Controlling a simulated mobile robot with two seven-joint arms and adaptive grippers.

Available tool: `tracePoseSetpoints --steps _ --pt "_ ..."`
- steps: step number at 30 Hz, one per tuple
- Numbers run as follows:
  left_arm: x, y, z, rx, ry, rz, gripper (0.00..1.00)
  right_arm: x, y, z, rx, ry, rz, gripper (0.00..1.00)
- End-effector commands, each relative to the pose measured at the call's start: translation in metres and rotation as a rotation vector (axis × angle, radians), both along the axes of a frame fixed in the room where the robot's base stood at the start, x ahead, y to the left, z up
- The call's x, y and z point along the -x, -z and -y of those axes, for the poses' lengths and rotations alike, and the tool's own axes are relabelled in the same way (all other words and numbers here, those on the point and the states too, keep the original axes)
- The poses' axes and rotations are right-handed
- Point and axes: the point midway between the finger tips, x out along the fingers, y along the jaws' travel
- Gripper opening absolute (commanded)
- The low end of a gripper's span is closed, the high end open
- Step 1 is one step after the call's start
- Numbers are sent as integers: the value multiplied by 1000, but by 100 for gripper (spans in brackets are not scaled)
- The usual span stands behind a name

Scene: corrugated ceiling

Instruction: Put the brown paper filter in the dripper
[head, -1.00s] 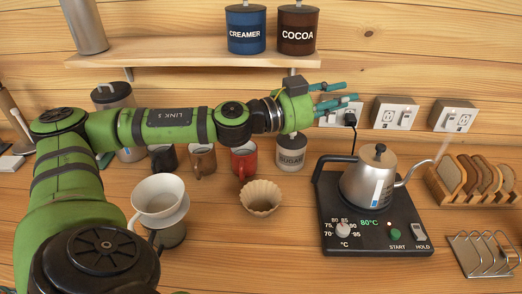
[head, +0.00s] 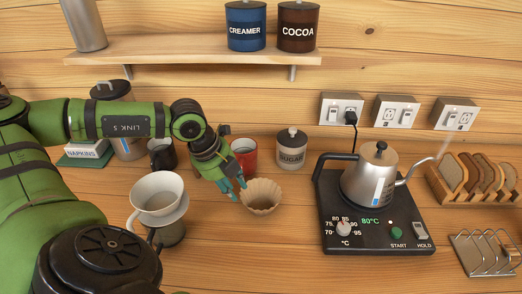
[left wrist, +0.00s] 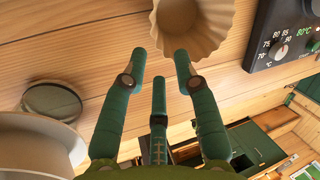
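The brown paper filter (head: 262,197) stands open side up on the wooden counter, right of the white dripper (head: 158,195). The dripper sits on a dark glass server (head: 168,234); I see no filter in the visible part of its bowl. My left gripper (head: 236,191) points down toward the counter, just left of the filter. In the left wrist view its fingers (left wrist: 160,62) are spread apart with nothing between them. The filter (left wrist: 197,24) lies beyond the fingertips there, and a white rim that looks like the dripper (left wrist: 35,148) shows at lower left. My right gripper is not visible.
A red mug (head: 244,157) and a sugar canister (head: 292,150) stand behind the filter. A kettle (head: 370,184) on its black base (head: 372,240) stands to the right, with a toast rack (head: 468,185) beyond. Counter in front of the filter is clear.

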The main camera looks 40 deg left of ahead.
Motion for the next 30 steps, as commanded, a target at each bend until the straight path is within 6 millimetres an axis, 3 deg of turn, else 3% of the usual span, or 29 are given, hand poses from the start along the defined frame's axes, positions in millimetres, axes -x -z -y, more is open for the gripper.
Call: tracePoseSetpoints --steps 3,8,16,19,30 --pt "-7 13 4 5 3 -2 30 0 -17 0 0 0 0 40" --pt "-13 34 6 4 1 -1 30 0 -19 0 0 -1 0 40" --pt "-14 38 6 1 1 1 30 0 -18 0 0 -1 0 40" --pt "-14 38 6 3 1 1 0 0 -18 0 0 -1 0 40" --pt "-14 38 6 3 1 2 0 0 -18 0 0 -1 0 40"
